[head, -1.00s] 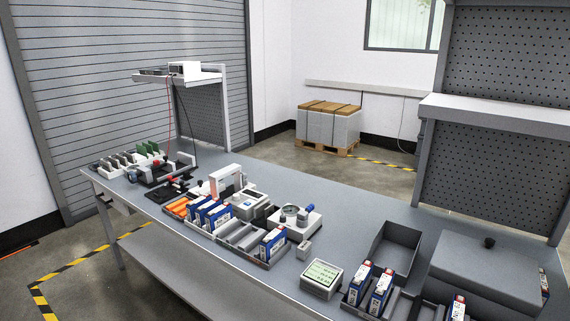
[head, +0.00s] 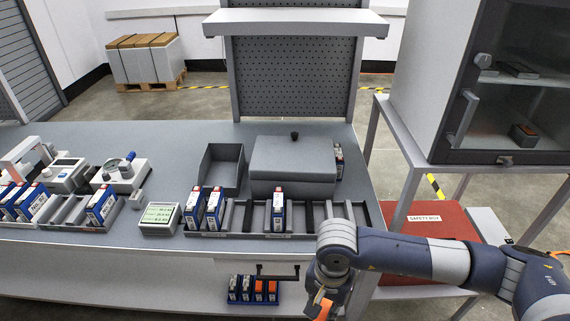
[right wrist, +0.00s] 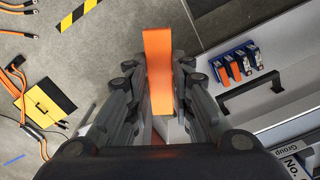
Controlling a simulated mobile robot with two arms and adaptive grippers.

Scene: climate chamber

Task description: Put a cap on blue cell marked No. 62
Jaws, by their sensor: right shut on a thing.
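Blue cells with white labels stand upright in the grey rack (head: 232,232) in the head view: a pair (head: 205,208) at its left and one cell (head: 278,212) near its middle. Their numbers are too small to read, so I cannot tell which is No. 62. My right gripper (right wrist: 158,80) is shut on an orange cap (right wrist: 158,60), seen as a long strip between the fingers. In the head view the orange cap (head: 322,309) shows beside my right wrist, in front of the bench edge and below the rack. My left gripper is not in view.
A small blue tray (head: 252,301) with several pieces, some orange-topped, sits below the bench top beside a dark drawer handle (head: 277,271). A green-screened device (head: 160,217), an open grey bin (head: 221,168) and a lidded grey box (head: 293,165) stand on the bench. A glass-doored cabinet (head: 510,90) is right.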

